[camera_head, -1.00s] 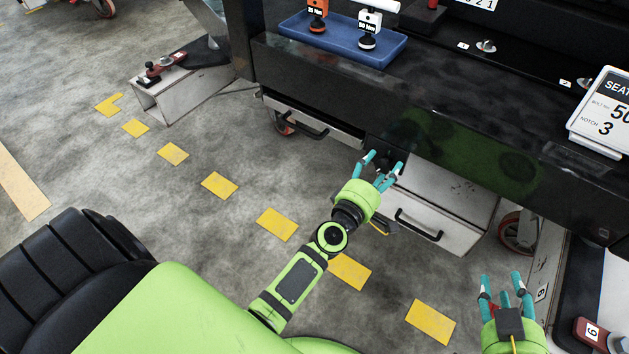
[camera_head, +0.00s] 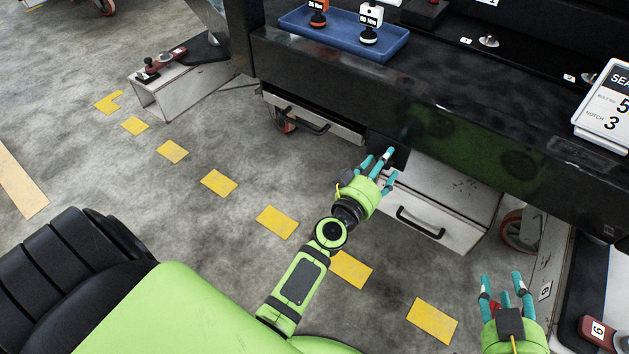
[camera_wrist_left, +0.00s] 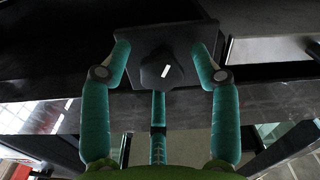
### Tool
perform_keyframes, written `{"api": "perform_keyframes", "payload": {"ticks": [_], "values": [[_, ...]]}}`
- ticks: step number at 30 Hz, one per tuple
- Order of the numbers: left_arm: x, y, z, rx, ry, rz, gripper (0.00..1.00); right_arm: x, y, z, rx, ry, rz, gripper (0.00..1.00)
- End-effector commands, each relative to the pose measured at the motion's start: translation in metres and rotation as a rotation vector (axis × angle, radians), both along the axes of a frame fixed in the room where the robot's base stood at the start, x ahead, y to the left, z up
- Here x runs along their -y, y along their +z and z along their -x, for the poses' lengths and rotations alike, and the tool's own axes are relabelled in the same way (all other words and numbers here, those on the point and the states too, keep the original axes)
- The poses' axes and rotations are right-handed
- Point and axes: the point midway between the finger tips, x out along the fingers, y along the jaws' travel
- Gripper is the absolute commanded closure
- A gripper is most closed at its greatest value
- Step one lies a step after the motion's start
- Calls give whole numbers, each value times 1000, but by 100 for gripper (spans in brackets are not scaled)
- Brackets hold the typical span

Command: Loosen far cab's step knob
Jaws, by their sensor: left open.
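A black knob (camera_wrist_left: 163,72) with a white mark line sits on a dark square plate (camera_wrist_left: 140,45) in the left wrist view. My right gripper (camera_head: 506,288) is open at the lower right, away from the knob.
A drawer with a black handle (camera_head: 312,122) is left of the plate, and a white step box (camera_head: 440,205) is below right. A blue tray (camera_head: 345,38) with two tools and a sign card (camera_head: 606,108) are on top.

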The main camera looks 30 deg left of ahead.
Motion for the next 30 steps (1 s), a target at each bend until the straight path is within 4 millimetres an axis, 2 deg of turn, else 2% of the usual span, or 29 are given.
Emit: {"api": "perform_keyframes", "payload": {"ticks": [2, 3, 12, 13, 15, 20, 30], "values": [[0, -1, 2, 1, 1, -69, 38, 0, -1, 0, 0, 0, 0, 60], [-1, -2, 14, -4, -1, -68, 38, 0, 0, 0, 0, 0, 0, 60], [-3, -1, 74, -1, -3, -65, 38, 0, 2, 0, 0, 0, 0, 60], [0, 2, 74, -18, -10, -68, 38, 0, 15, 0, 1, 0, 0, 60], [5, -6, 75, -66, -30, -80, 38, 0, 30, 0, 1, 0, 0, 60], [14, -28, 84, -169, -73, -110, 38, 0, 57, 0, 0, 0, 0, 60], [27, -72, 120, -390, -160, -171, 38, 0, 113, 0, 0, 0, 0, 60]]}}
